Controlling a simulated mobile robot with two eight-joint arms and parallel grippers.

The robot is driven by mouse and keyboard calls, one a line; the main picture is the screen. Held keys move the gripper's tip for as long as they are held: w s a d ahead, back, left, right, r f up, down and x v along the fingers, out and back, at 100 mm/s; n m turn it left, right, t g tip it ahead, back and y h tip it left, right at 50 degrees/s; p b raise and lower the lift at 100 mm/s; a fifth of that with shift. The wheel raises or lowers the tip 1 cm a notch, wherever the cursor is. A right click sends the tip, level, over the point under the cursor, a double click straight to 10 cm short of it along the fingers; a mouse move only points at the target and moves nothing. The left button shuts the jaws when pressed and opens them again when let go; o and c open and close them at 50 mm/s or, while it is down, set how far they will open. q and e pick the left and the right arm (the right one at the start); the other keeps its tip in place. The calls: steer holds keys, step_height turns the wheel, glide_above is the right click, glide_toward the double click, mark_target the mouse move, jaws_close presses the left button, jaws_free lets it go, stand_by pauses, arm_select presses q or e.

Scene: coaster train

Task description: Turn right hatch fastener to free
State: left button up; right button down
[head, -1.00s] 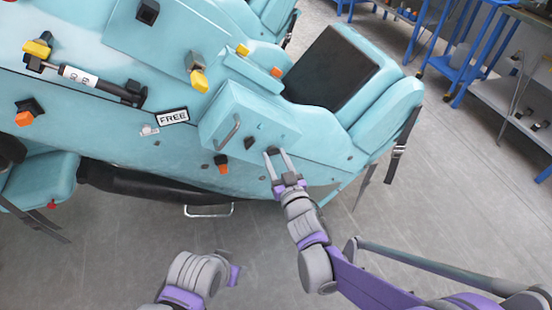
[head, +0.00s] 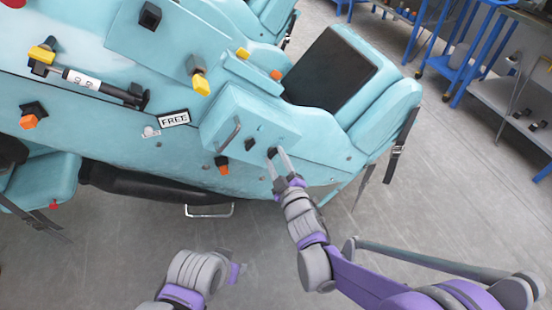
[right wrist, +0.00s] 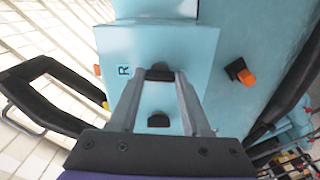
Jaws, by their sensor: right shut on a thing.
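The teal right hatch (head: 225,115) is a box-like cover with a metal handle, and an "R" label shows on it in the right wrist view (right wrist: 185,50). It carries two dark fasteners. My right gripper (head: 277,154) is shut on the outer fastener (right wrist: 160,72), which sits between the fingertips in the right wrist view. The fingers partly hide this fastener in the head view. The other fastener (right wrist: 158,121) lies free, nearer the wrist camera. My left gripper (head: 235,268) is low in the head view, away from the hatch, its jaws unclear.
A "FREE" sign (head: 174,118) is on the teal body left of the hatch. An orange-tipped knob (head: 222,165) sits below the hatch. A metal step (head: 208,210) hangs under the body. Blue shelving (head: 465,60) stands at the back right, with open floor between.

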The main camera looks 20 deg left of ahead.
steer(key=shift+n, duration=0.4)
steer(key=shift+c, duration=1.8)
jaws_free()
steer(key=v, duration=1)
steer(key=shift+s+d, duration=0.3)
